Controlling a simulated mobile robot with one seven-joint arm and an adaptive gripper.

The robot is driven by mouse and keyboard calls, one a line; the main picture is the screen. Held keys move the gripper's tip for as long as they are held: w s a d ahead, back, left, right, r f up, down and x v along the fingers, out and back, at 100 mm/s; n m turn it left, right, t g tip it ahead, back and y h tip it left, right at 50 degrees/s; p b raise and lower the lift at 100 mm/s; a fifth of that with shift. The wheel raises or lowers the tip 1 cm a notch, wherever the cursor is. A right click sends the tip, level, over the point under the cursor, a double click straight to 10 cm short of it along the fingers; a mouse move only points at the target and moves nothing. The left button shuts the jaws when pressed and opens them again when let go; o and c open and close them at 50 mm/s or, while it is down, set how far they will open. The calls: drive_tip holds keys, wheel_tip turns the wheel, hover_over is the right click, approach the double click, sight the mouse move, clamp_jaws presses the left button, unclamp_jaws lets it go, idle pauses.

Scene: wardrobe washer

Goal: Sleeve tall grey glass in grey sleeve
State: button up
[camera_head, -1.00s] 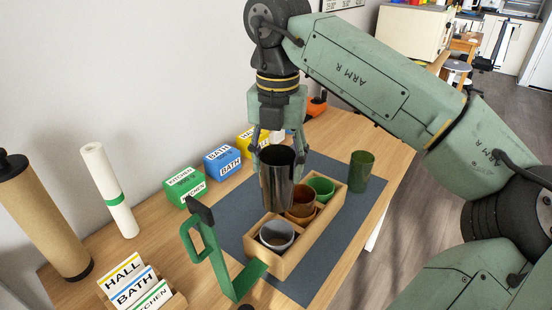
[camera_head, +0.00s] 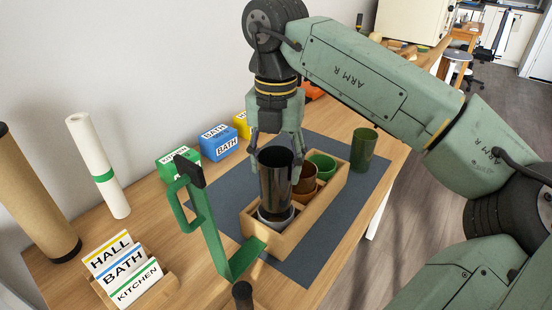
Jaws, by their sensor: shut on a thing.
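The tall grey glass (camera_head: 274,185) is upright in my gripper (camera_head: 276,150), which is shut on it near the rim. The glass's lower end is at the mouth of the grey sleeve (camera_head: 263,218), in the near compartment of the wooden crate (camera_head: 290,240). The glass hides most of the sleeve, and I cannot tell how deep its base sits. A brown sleeve (camera_head: 306,176) and a green sleeve (camera_head: 322,163) stand in the crate's farther compartments.
A green glass (camera_head: 363,148) stands right of the crate on the dark mat (camera_head: 312,262). A green angled stand (camera_head: 210,235) rises close to the crate's left. Label boxes (camera_head: 218,143) line the wall. A card holder (camera_head: 135,275) and rolls (camera_head: 98,165) stand at left.

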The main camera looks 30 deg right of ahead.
sight(276, 198)
drive_tip(key=shift+f+b, duration=0.8)
drive_tip(key=shift+f, duration=0.45)
drive_tip(key=shift+f+b, duration=2.7)
drive_tip(key=shift+f, duration=0.6)
idle(0.4)
drive_tip(key=o, duration=1.4)
drive_tip(key=shift+r, duration=0.1)
